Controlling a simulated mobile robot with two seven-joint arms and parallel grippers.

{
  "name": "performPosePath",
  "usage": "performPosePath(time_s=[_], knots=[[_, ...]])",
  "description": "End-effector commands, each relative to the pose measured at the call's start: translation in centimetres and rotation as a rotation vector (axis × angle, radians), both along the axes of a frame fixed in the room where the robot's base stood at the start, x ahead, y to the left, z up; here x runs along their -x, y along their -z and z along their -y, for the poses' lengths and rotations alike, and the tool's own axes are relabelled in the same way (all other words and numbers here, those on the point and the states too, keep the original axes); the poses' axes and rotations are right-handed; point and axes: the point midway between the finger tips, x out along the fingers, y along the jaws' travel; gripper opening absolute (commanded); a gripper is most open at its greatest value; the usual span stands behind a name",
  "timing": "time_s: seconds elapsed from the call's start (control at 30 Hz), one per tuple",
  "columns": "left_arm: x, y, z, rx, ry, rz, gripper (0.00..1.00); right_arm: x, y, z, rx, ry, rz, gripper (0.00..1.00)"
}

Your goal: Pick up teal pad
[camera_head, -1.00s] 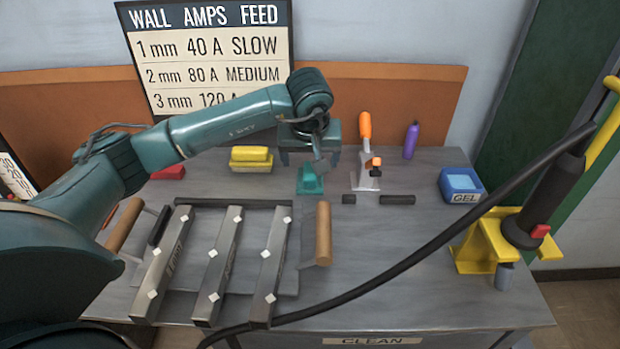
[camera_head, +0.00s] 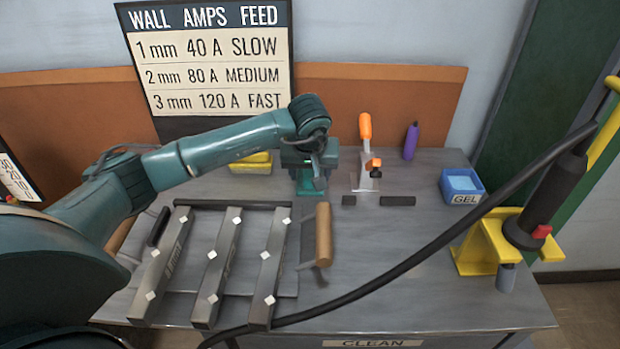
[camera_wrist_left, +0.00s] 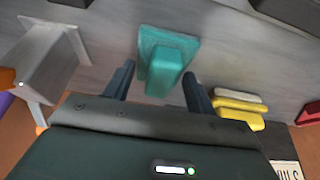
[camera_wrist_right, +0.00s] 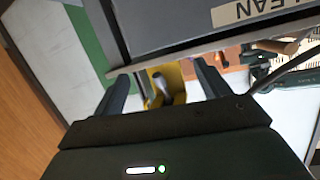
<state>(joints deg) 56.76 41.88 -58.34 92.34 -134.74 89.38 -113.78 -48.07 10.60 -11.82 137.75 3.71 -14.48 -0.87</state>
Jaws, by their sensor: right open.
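The teal pad (camera_wrist_left: 165,58) has a flat base with a raised block on top. In the left wrist view it lies on the table between and just beyond the two fingers of my left gripper (camera_wrist_left: 158,85). The fingers are apart on either side of the block, with nothing clamped. In the head view my left gripper (camera_head: 310,178) is low over the teal pad (camera_head: 308,188) and hides most of it.
A yellow block (camera_head: 252,163) is left of the pad. An orange-handled clamp (camera_head: 366,165) and purple bottle (camera_head: 411,141) stand to the right. A blue GEL tub (camera_head: 461,185) sits at the right edge. Metal bars (camera_head: 217,268) and a wooden-handled tool (camera_head: 322,238) lie in front.

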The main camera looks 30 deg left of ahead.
Motion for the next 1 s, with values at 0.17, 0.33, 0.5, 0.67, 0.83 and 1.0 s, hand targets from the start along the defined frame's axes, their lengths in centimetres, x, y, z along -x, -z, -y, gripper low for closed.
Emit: performPosePath(time_s=[0.17, 0.33, 0.5, 0.67, 0.83, 1.0], knots=[[0.0, 0.0, 0.0, 0.000, 0.000, 0.000, 0.41, 0.0, 0.1, 0.0, 0.000, 0.000, -0.001, 0.76], [0.0, 0.0, 0.0, 0.000, 0.000, 0.001, 0.28, 0.1, 0.1, 0.1, 0.001, 0.001, -0.003, 0.76], [0.0, -0.2, 0.0, 0.000, 0.000, 0.001, 0.27, 0.1, 0.2, 0.1, 0.002, 0.003, -0.004, 0.76], [-0.1, -2.0, 0.0, 0.000, 0.000, 0.005, 0.27, 0.1, -0.1, 0.2, 0.000, 0.004, -0.004, 0.76], [-0.1, -5.5, 0.0, 0.001, 0.000, 0.006, 0.27, 0.2, -0.5, 0.4, -0.007, 0.010, 0.000, 0.76], [-0.1, -8.5, 0.0, 0.000, -0.001, 0.003, 0.27, 0.3, -0.5, 0.4, -0.012, 0.015, -0.010, 0.76]])
